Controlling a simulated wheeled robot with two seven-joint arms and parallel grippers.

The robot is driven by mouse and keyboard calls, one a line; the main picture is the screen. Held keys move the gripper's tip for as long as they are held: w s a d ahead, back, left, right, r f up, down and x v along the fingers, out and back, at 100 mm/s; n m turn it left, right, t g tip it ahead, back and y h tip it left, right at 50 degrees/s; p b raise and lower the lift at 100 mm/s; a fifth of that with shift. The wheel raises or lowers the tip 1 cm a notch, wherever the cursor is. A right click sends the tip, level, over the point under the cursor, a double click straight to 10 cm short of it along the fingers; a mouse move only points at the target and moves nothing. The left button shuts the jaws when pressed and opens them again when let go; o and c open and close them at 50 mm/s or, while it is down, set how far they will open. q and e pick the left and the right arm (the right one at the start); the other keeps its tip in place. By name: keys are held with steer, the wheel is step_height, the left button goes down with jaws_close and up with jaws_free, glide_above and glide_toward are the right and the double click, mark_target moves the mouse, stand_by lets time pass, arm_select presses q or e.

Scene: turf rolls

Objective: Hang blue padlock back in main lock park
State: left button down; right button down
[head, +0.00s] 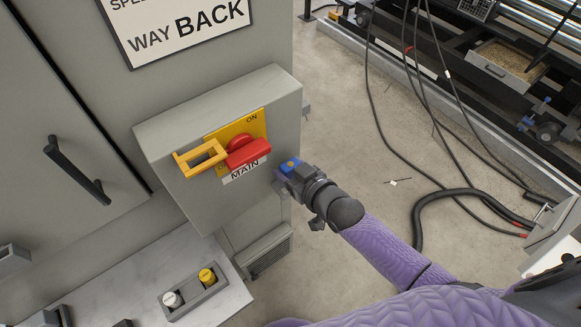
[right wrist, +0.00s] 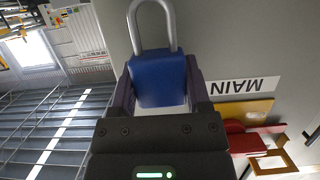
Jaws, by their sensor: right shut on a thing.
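My right gripper (head: 291,169) is shut on the blue padlock (head: 290,163), just right of the MAIN switch box (head: 225,205). In the right wrist view, the padlock's blue body (right wrist: 158,80) sits between the two fingers, and its metal shackle (right wrist: 133,25) points away from the gripper. The box front carries a yellow plate (head: 252,126), a red handle (head: 248,150) and a yellow open frame (head: 189,168) jutting left. The MAIN label (head: 245,171) is below the handle. I cannot tell which part is the lock park. My left gripper is not in view.
A cabinet door with a black handle (head: 78,170) stands at left. Below the box is a ledge with a white button (head: 172,299) and a yellow button (head: 207,276). Black cables (head: 416,215) lie on the floor at right. The floor beside the box is open.

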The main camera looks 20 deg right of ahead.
steer(key=shift+f+b, duration=1.85)
steer(key=shift+f, duration=0.4)
jaws_free()
steer(key=shift+s+r, duration=0.1)
steer(key=p+v, duration=0.2)
steer(key=v, duration=0.7)
steer(key=shift+s+r+p, duration=0.15)
steer(key=shift+s+p, duration=0.15)
steer(key=shift+s, duration=0.05)
steer(key=shift+d, duration=0.15)
